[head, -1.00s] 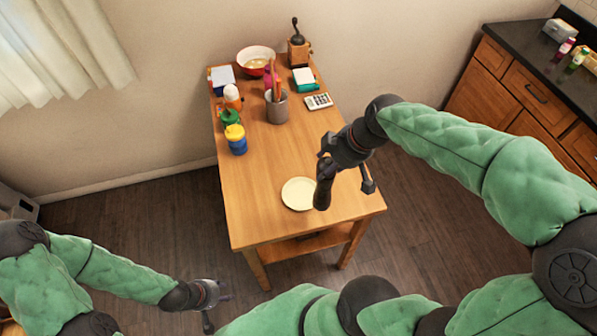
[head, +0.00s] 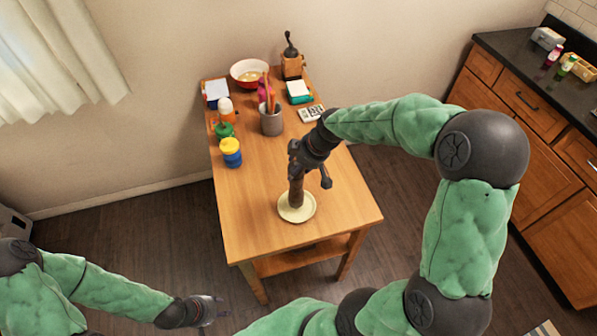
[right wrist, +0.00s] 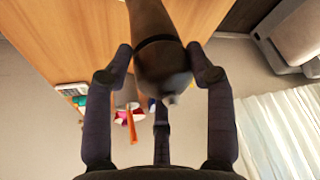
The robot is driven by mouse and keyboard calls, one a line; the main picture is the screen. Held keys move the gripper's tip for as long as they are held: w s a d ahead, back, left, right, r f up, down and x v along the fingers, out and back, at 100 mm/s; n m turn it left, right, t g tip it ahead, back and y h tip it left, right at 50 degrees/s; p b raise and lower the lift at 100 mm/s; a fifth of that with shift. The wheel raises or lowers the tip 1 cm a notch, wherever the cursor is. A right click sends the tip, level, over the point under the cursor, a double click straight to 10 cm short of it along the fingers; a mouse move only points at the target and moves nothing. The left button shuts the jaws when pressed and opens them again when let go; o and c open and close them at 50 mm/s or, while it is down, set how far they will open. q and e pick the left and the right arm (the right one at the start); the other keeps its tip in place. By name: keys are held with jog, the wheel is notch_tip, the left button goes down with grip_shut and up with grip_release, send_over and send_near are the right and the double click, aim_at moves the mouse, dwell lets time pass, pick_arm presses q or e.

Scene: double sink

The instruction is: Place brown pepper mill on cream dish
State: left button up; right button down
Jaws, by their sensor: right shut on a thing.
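The brown pepper mill (head: 297,191) stands roughly upright over the cream dish (head: 309,211), its lower end inside the dish's outline. I cannot tell whether its base touches the dish. My right gripper (head: 303,170) is shut on the mill's upper part. In the right wrist view the mill (right wrist: 162,30) runs between the fingers of the right gripper (right wrist: 162,62), and the dish is not visible. My left gripper (head: 217,307) is low at the lower left, in front of the table, open and empty.
The wooden table (head: 245,200) is clear around the dish. Toward its back stand a blue and yellow jar (head: 231,153), a green-topped container (head: 225,130), a grey utensil holder (head: 271,121), a calculator (head: 311,114), a red bowl (head: 250,72) and a coffee grinder (head: 291,65).

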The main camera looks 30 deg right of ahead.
jog(key=shift+f, duration=1.25)
jog(key=shift+f, duration=0.1)
jog(key=shift+c, duration=2)
grip_release()
jog(key=v, duration=1.2)
jog(key=shift+p, duration=0.4)
